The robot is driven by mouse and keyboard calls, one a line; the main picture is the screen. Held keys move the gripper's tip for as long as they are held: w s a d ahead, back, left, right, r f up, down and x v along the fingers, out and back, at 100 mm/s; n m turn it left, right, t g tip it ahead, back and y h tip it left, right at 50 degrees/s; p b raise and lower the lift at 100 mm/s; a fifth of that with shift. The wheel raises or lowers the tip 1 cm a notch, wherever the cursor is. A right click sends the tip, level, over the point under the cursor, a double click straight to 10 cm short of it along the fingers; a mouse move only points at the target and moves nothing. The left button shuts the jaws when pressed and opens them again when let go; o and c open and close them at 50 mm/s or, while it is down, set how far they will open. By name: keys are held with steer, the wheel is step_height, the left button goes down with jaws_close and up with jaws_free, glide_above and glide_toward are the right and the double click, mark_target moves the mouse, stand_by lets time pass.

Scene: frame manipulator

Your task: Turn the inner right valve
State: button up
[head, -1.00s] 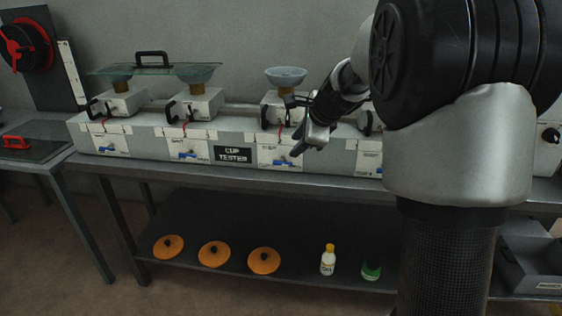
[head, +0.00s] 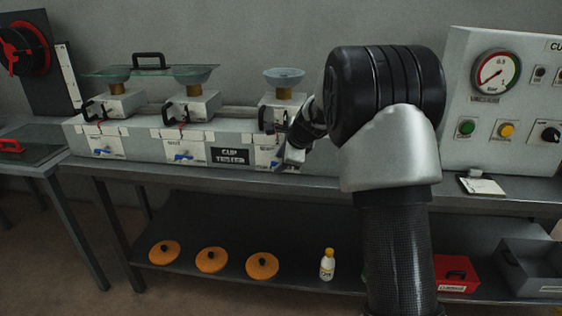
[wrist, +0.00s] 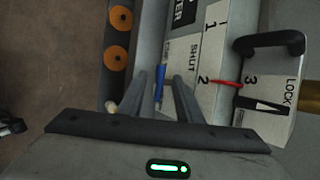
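The inner right valve has a blue handle (wrist: 159,86), which shows in the wrist view beside a white label reading SHUT. The handle lies along the length of the grey cup tester (head: 140,137). Contact cannot be told. In the head view my gripper (head: 281,161) is at the tester's front, just right of the CUP TESTER sign (head: 230,156), and mostly hides this valve.
Other blue valves (head: 186,156) are along the tester's front to the left. Black lever handles (head: 174,111) and glass cups (head: 285,77) stand above. A gauge panel (head: 495,110) is at the right. Orange lids (head: 262,266) and a bottle (head: 327,264) are on the lower shelf.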

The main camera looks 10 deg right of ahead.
jaws_close()
steer(key=shift+r, duration=0.1)
steer(key=shift+r+p, duration=0.1)
steer(key=shift+p, duration=0.35)
